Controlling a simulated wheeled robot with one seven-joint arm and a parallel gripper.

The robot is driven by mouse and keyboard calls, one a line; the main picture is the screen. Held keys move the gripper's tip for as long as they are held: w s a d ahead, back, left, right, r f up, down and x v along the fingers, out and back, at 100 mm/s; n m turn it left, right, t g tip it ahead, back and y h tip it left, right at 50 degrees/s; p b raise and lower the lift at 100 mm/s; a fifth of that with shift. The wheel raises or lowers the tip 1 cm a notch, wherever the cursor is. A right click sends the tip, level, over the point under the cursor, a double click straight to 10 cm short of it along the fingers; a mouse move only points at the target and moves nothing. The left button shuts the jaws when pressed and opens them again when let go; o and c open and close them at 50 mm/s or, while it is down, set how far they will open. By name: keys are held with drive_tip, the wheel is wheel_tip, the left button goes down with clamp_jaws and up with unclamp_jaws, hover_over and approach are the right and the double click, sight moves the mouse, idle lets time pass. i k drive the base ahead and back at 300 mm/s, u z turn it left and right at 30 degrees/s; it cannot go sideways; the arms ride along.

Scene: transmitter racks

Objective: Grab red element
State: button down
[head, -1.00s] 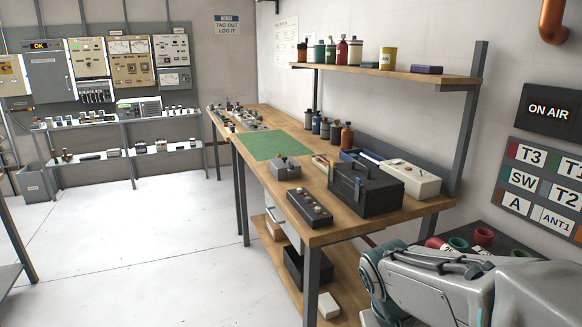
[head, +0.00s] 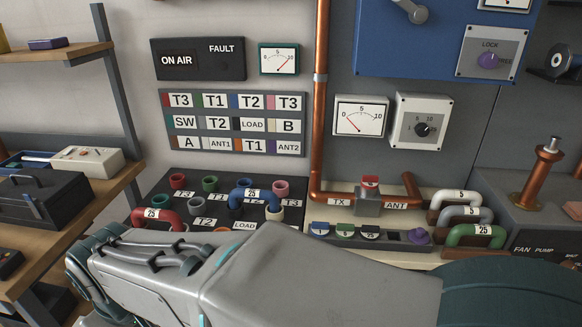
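A red U-shaped element (head: 148,216) with a white "25" label sits at the left front of a dark socket panel (head: 150,189) in the head view. Its lower part is partly hidden behind my arm. A blue U-shaped element (head: 252,194), also marked 25, stands to its right on the same panel. My grey and teal arm crosses the bottom of the view in front of the panel. My gripper's fingers do not show.
Coloured sockets, including a red one (head: 178,181), stand on the panel. White, grey and green U-shaped elements (head: 475,233) are at the right. A copper pipe (head: 320,100) runs down the wall. A wooden bench with a black toolbox (head: 45,205) is at left.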

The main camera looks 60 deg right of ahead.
sight(369, 182)
drive_tip(key=z, duration=2.65)
drive_tip(key=k, duration=0.55)
drive_tip(key=z, duration=0.1)
drive_tip(key=i, duration=1.05)
drive_tip(key=z, duration=0.7)
